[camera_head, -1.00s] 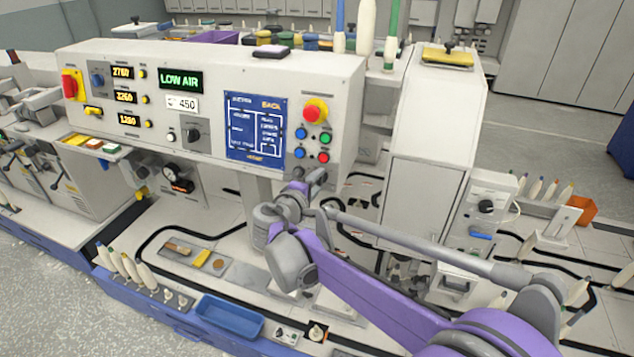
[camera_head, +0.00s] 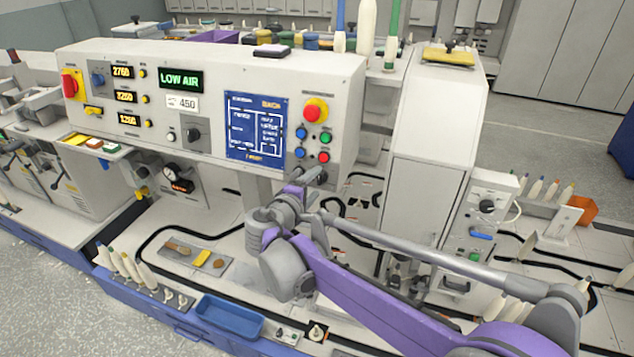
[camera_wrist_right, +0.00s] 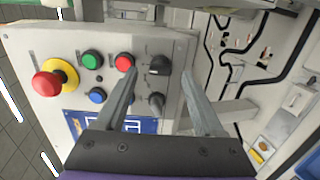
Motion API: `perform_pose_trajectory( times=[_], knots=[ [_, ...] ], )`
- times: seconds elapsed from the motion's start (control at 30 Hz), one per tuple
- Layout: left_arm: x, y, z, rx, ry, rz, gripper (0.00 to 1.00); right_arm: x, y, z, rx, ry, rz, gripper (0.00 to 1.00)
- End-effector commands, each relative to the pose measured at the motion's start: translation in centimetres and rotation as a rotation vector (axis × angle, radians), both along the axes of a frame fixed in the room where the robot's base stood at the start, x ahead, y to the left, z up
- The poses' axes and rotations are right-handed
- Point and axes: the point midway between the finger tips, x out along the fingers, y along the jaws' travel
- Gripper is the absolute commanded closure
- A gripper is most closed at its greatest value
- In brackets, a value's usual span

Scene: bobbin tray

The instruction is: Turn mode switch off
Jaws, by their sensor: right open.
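The control panel (camera_head: 345,120) carries a red mushroom button on a yellow collar (camera_head: 316,110) with green, red and blue buttons below it. Two rotary knobs sit at its lower end: a black one (camera_wrist_right: 160,66) and a greyer one (camera_wrist_right: 157,102) beside it. No readable label shows which is the mode switch. My right gripper (camera_head: 312,178) is at the panel's lower right edge. In the right wrist view its open, empty fingers (camera_wrist_right: 160,72) appear on either side of the black knob; contact cannot be told. My left gripper is out of view.
Another black knob (camera_head: 194,133) and a blue screen (camera_head: 256,127) are on the same panel. A white housing (camera_head: 430,130) stands to the right. A blue tray (camera_head: 229,316) and several bobbins line the front edge.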

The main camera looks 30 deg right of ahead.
Motion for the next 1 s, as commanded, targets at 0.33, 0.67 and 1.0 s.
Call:
perform_pose_trajectory(
  times=[0.33, 0.67, 1.0],
  knots=[
    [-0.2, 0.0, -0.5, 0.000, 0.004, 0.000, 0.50, -4.0, 5.3, 1.5, 0.001, 0.001, 0.004, 0.30],
    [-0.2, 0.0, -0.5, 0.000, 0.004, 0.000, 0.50, -5.0, 6.5, 2.0, 0.001, -0.001, 0.000, 0.30],
    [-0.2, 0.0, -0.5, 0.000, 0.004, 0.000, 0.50, -5.0, 6.4, 2.0, 0.001, 0.000, -0.001, 0.30]
  ],
)
